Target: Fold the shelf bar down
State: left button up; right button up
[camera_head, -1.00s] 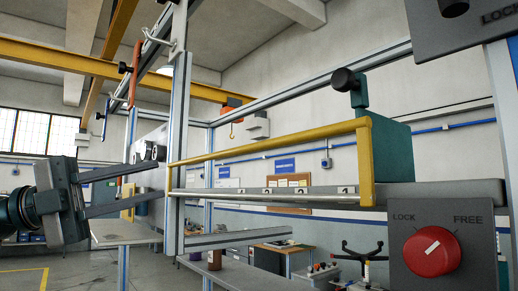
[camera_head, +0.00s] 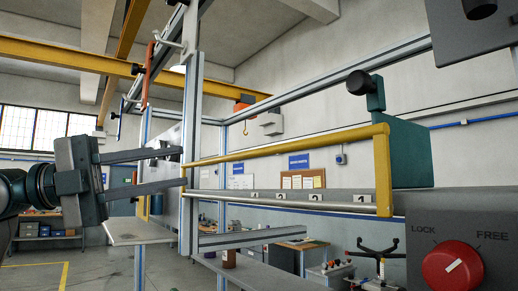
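The yellow shelf bar (camera_head: 290,146) stands raised along the front of the grey shelf (camera_head: 290,193), which has number tags. Its right leg comes down near the teal block, and its left end is by the aluminium upright. My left gripper (camera_head: 184,170) comes in from the left with its two long fingers apart. The fingertips are at the bar's left end in the picture, one above and one below; whether they touch it I cannot tell. The red knob (camera_head: 452,270) sits on a panel marked LOCK and FREE, its white mark slanting up to the right. My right gripper is not in view.
An aluminium upright (camera_head: 191,120) stands right behind my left fingertips. A teal block (camera_head: 408,155) with a black knob (camera_head: 361,84) is behind the bar's right end. A dark panel (camera_head: 480,35) fills the upper right. Open floor shows at lower left.

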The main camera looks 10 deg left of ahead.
aim_at(259, 154)
pick_arm(q)
jog(key=p+x, duration=0.5)
jog(key=x, duration=0.9)
jog(key=shift+r+p, duration=0.15)
jog(key=shift+p, duration=0.25)
jog(key=shift+w+d, duration=0.25)
jog(key=shift+d, duration=0.2)
grip_shut()
